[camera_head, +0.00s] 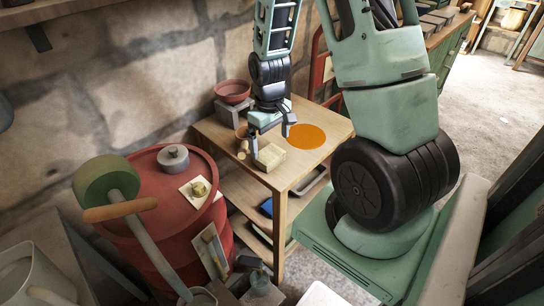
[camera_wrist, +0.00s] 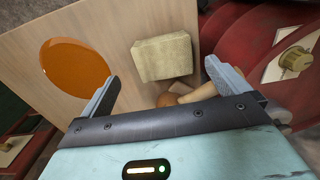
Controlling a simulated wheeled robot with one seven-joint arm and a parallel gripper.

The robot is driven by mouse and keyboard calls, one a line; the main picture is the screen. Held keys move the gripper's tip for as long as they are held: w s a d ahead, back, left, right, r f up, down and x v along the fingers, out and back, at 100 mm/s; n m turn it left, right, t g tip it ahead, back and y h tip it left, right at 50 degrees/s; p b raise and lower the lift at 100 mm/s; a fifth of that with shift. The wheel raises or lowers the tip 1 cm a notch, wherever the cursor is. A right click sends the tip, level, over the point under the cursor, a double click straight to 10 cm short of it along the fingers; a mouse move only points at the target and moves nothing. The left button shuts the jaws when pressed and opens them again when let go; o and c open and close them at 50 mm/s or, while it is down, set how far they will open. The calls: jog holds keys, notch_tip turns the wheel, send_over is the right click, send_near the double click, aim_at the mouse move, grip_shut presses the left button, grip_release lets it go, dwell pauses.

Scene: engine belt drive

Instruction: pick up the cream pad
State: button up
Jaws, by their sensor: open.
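The cream pad (camera_head: 269,157) is a small pale block lying on the small wooden table (camera_head: 315,158), near its front left edge. In the wrist view the cream pad (camera_wrist: 163,57) sits ahead of the fingertips, between their lines. My gripper (camera_head: 271,138) is above the table beside the pad, its fingers apart with nothing between them. In the wrist view my gripper (camera_wrist: 162,78) shows both fingers spread wide. I cannot tell the exact height of the fingertips above the pad.
A flat orange disc (camera_head: 306,136) lies right of the pad. A wooden-handled item (camera_wrist: 187,96) lies close by the fingers. A red bowl (camera_head: 232,91) on a grey block stands behind. A red drum (camera_head: 160,210) stands left of the table. A stone wall rises behind.

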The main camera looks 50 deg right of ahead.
aim_at(270, 153)
notch_tip(270, 153, down, 5)
jog(key=shift+a+f, duration=0.1)
jog(key=shift+a, duration=0.05)
jog(key=c, duration=1)
